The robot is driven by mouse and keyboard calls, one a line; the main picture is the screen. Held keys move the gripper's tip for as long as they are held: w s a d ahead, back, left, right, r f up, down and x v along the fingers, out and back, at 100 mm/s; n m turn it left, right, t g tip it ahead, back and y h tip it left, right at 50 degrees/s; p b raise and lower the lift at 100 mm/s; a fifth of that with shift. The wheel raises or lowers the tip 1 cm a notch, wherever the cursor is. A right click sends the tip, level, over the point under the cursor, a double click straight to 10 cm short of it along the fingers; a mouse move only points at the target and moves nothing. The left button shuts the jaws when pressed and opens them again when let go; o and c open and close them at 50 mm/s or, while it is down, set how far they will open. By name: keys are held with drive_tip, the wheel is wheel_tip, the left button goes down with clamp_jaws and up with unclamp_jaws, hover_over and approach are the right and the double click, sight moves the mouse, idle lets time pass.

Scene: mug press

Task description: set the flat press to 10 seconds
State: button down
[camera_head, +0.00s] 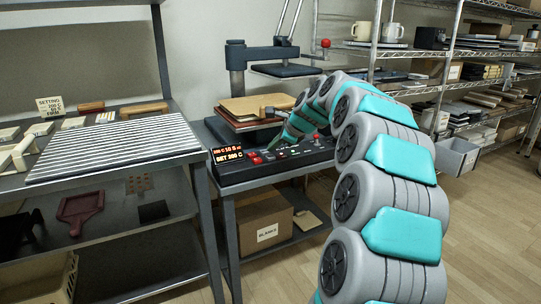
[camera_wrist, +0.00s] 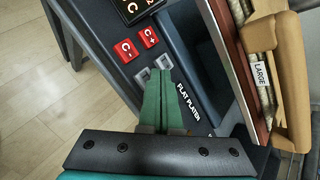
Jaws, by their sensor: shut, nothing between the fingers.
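The flat press (camera_head: 255,104) stands on a dark bench, its lid raised on an arm. Its control panel (camera_head: 290,152) has a lit display (camera_head: 228,154): the upper line seems to read 200 C 10 S, the lower SET 200 C. In the wrist view, red C- (camera_wrist: 127,50) and C+ (camera_wrist: 148,37) buttons sit beside grey buttons (camera_wrist: 142,76), beside the FLAT PLATEN label (camera_wrist: 188,103). My gripper (camera_wrist: 161,76) is shut and empty, its green fingertips over or at the grey buttons; I cannot tell whether they touch. The fingers partly hide these buttons.
A table with a ribbed grey top (camera_head: 115,148) stands to the left. Wire shelves (camera_head: 450,70) with mugs and stacked goods stand at the right. A cardboard box (camera_head: 262,222) sits under the press. The wooden floor at the right is mostly clear.

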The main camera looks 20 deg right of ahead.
sight(273, 157)
drive_tip(key=shift+r+p, duration=1.95)
drive_tip(key=shift+r, duration=0.6)
drive_tip(key=s+a+f+n+g, duration=0.35)
drive_tip(key=s+a+n, duration=0.35)
drive_tip(key=s+a, duration=0.35)
drive_tip(key=s+a+f+n+g, duration=0.2)
drive_tip(key=s+a+f+n, duration=0.3)
drive_tip(key=s+a, duration=0.6)
drive_tip(key=s+f+n+g+h, duration=0.1)
drive_tip(key=s+f+n, duration=0.3)
drive_tip(key=s, duration=1)
drive_tip(key=s+f+n+g+h, duration=0.1)
drive_tip(key=s+f+n+g, duration=0.3)
drive_tip(key=s+n, duration=0.4)
drive_tip(key=s, duration=0.7)
drive_tip(key=shift+d+f, duration=0.2)
drive_tip(key=shift+d, duration=0.1)
